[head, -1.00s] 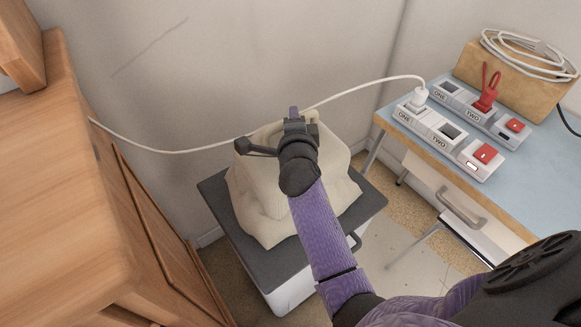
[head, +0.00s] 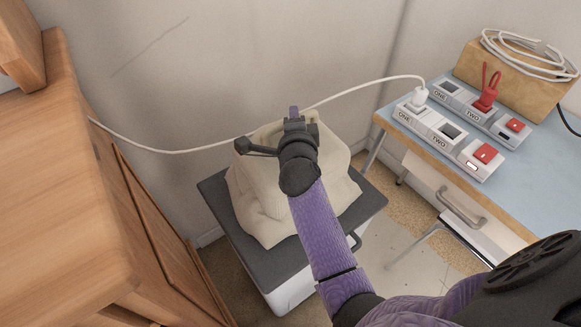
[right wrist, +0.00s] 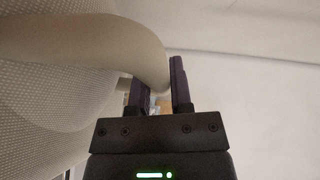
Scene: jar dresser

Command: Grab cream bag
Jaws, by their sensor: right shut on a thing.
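The cream bag (head: 267,205) sits upright on a dark-topped white cabinet (head: 240,262) in the head view. My right gripper (head: 294,112) is at the top of the bag, and my wrist and purple forearm cover part of it. In the right wrist view, the bag (right wrist: 60,85) fills the left side. A curved strap or handle (right wrist: 95,35) of it runs to the fingers. My right gripper (right wrist: 158,85) is shut on this strap. The strap's far end is hidden behind the fingers. My left gripper is not in view.
A wooden dresser (head: 60,200) stands close on the left. A blue-topped table (head: 540,175) on the right holds power strips (head: 445,135) and a box (head: 515,75) with coiled cable. A white cable (head: 180,152) runs along the wall behind the bag.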

